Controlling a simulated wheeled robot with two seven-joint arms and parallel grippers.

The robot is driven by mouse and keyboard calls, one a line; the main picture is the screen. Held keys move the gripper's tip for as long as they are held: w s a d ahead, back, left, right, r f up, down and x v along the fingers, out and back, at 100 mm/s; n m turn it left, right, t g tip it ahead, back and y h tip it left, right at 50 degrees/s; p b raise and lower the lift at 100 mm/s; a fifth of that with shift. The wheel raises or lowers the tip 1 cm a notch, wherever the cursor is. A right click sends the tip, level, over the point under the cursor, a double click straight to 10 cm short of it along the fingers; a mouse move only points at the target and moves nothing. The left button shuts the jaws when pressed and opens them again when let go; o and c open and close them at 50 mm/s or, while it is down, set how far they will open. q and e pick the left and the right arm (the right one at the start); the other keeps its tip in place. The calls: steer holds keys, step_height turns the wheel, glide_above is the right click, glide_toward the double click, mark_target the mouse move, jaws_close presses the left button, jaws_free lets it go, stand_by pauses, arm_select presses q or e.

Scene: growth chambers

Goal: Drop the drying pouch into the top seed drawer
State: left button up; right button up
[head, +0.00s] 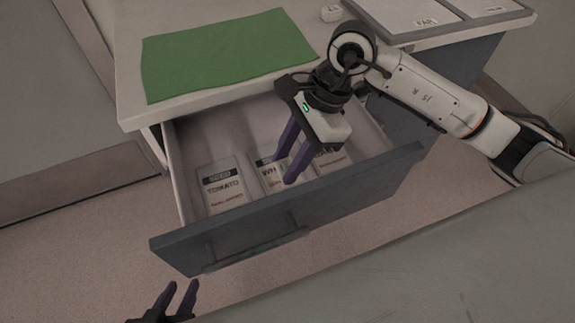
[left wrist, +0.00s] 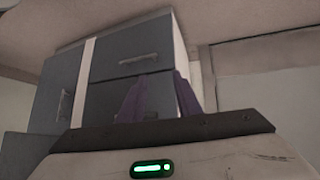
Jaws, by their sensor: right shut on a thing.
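The top seed drawer (head: 250,225) is pulled open below the bench top, with its grey front towards me. Several seed packets lie flat inside, one marked TOMATO (head: 223,187). My right gripper (head: 288,170) reaches down into the drawer, its purple fingers over the middle packet. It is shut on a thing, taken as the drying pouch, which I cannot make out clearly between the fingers. My left gripper (head: 178,290) is open and empty at the bottom edge, in front of the drawer. Its fingers also show in the left wrist view (left wrist: 162,95).
A green mat (head: 225,52) lies on the bench top above the drawer. A small white rounded thing (head: 331,13) and a grey tray with labelled cards (head: 440,28) are further right. Grey drawer fronts with handles show in the left wrist view (left wrist: 135,62).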

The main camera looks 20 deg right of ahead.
step_height(320, 180, down, 3)
steer(key=shift+r, duration=0.1)
steer(key=shift+f+b, duration=0.6)
steer(key=shift+b, duration=0.25)
steer(key=o, duration=1)
steer(key=shift+r, duration=0.1)
steer(key=shift+r+p, duration=0.2)
steer(key=shift+p, duration=0.15)
steer(key=p+v, duration=0.2)
steer(key=v, duration=1)
steer(key=shift+r, duration=0.4)
steer(key=shift+w, duration=0.1)
